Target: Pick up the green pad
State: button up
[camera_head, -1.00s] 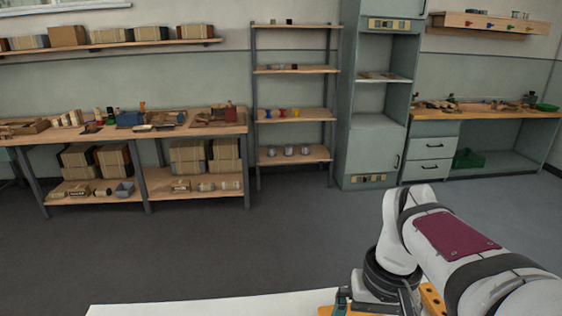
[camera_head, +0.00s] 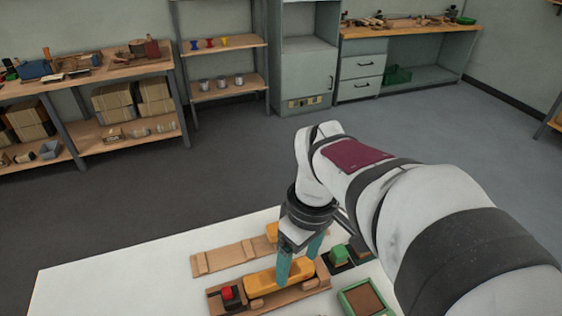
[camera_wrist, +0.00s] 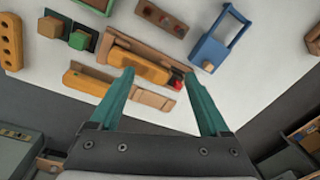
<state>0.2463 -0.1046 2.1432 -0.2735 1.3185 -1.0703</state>
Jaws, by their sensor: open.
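A green block (camera_head: 340,252), which may be the green pad, sits on a dark base on the white table, just right of my gripper in the head view. It also shows in the wrist view (camera_wrist: 79,39), at the upper left and apart from my fingers. My gripper (camera_head: 297,270) is open, with its teal fingers pointing down above the table. In the wrist view my gripper (camera_wrist: 160,73) has nothing between its fingers. One finger overlaps a wooden fixture (camera_head: 215,303) holding an orange block (camera_head: 262,282); I cannot tell if they touch.
A red block (camera_head: 231,293) sits at the fixture's left end. A wooden board (camera_head: 225,260) lies behind it. A green-rimmed tray (camera_head: 346,300) with a brown filling is at the front. A blue frame-like item (camera_wrist: 207,52) shows in the wrist view. The table's left part (camera_head: 120,285) is clear.

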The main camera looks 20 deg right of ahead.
jog(key=w+d+f+n, duration=0.3)
jog(key=w+d+n, duration=0.5)
jog(key=d, duration=0.2)
jog(key=n+h, duration=0.1)
jog(key=n, duration=0.4)
send_over(339, 250)
notch_tip(339, 250, down, 3)
notch_tip(339, 250, down, 16)
jog(key=shift+r, duration=0.1)
grip_shut()
jog(key=shift+r, duration=0.15)
